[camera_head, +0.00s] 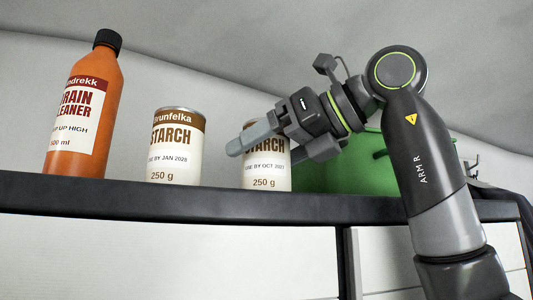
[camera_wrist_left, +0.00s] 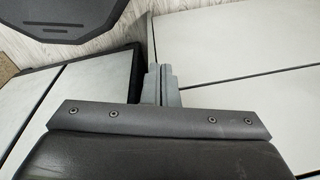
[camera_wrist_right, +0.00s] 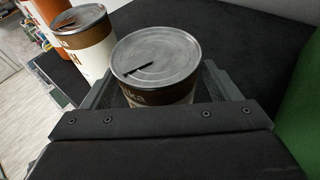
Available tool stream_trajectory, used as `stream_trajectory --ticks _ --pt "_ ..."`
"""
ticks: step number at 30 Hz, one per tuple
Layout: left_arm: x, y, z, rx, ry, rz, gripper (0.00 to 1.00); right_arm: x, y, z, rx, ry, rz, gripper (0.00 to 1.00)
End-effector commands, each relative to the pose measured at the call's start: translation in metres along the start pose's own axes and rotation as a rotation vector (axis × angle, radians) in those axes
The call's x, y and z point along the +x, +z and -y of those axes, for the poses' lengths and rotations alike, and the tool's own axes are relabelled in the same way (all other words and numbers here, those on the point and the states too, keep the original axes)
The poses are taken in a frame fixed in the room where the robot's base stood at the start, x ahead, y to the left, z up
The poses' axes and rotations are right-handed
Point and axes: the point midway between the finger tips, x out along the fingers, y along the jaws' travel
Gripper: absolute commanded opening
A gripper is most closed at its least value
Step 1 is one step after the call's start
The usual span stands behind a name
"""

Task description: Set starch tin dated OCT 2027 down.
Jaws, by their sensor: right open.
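The starch tin marked OCT 2027 (camera_head: 265,175) stands upright on the dark top. It is white with a brown upper band, which my gripper partly hides in the head view. My right gripper (camera_head: 277,148) is open, with one finger on each side of this tin. In the right wrist view the tin's grey lid (camera_wrist_right: 155,55) shows between the spread fingers. A second starch tin, marked JAN 2028 (camera_head: 175,145), stands upright to its left. My left gripper (camera_wrist_left: 160,85) shows in its wrist view with its fingers together and nothing between them.
An orange drain cleaner bottle (camera_head: 83,110) stands left of the tins. A green rounded object (camera_head: 345,170) is on the right, behind my right arm. The dark top (camera_head: 120,193) has a front edge above pale panels. A gap separates the two tins.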

Motion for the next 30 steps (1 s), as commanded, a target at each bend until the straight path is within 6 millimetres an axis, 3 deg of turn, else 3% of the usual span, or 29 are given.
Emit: stream_trajectory --ticks 7,15,21,30 --pt "0.027 0.002 -0.001 0.001 -0.001 -0.001 0.0 -0.051 -0.004 0.0 0.001 -0.004 0.006 0.83" --pt "0.038 0.003 -0.002 0.001 -0.001 -0.002 0.0 -0.103 -0.002 0.0 0.0 -0.002 0.003 0.83" --pt "0.04 0.004 -0.003 0.001 -0.001 -0.001 0.0 -0.118 -0.001 0.0 0.0 -0.001 0.001 0.83" --pt "0.04 0.004 -0.003 0.0 -0.001 -0.001 0.0 -0.119 -0.001 0.0 0.0 -0.001 0.001 0.83"
